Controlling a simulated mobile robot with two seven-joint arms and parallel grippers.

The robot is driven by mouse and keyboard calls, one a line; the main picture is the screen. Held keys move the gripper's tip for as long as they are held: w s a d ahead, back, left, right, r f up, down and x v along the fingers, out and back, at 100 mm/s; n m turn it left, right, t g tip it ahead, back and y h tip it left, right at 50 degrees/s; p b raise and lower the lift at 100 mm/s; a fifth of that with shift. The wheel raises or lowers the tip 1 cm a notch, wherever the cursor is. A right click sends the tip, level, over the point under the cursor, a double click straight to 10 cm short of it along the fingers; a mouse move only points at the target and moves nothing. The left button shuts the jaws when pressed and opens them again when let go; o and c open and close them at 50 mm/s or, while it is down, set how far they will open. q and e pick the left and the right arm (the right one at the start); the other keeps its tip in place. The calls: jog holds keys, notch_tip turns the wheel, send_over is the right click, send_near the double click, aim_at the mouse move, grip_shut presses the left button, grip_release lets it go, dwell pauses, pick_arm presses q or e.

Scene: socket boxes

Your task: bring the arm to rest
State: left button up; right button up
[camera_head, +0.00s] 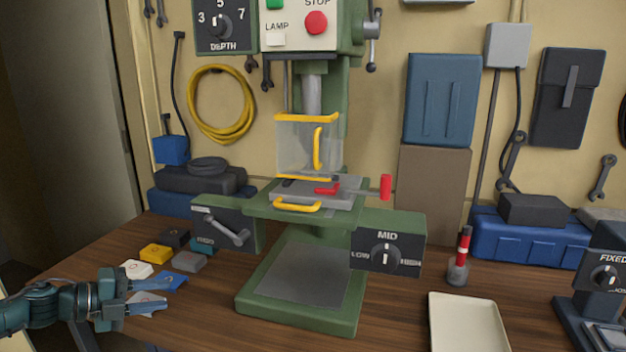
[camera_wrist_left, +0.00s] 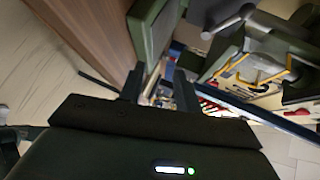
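My left gripper (camera_head: 166,295) is at the lower left of the head view, over the left end of the wooden bench. Its two blue-grey fingers are spread apart with a gap between them, and I see nothing held. The fingers also show apart in the left wrist view (camera_wrist_left: 158,90). My right gripper is not in view.
A green drill press (camera_head: 255,305) stands mid-bench, with a clear guard (camera_head: 295,150) and a red-handled clamp (camera_head: 385,187). Several small tiles, including a yellow one (camera_head: 155,253), lie left of it. A cream tray (camera_head: 466,325) and a red-topped post (camera_head: 462,260) stand right.

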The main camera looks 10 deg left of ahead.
pick_arm(q)
jog(key=s+d+f+n+t, duration=0.1)
jog(key=s+d+f+n, duration=0.15)
jog(key=d+f, duration=0.3)
jog(key=s+d+f+n+y+p, duration=0.1)
jog(key=s+d+f+n, duration=0.1)
jog(key=d+f+n, duration=0.35)
jog(key=s+d+f+n+t, duration=0.1)
jog(key=s+d+f+n, duration=0.15)
jog(key=d, duration=0.55)
jog(key=s+d+f+n+g+y+p, duration=0.1)
jog(key=s+d+f+n+y, duration=0.3)
jog(key=s+d+n, duration=0.7)
jog(key=shift+s+f+n+g+y, duration=0.3)
jog(key=shift+s+f+n+g, duration=0.15)
jog(key=shift+s+g, duration=0.25)
jog(key=shift+d, duration=0.15)
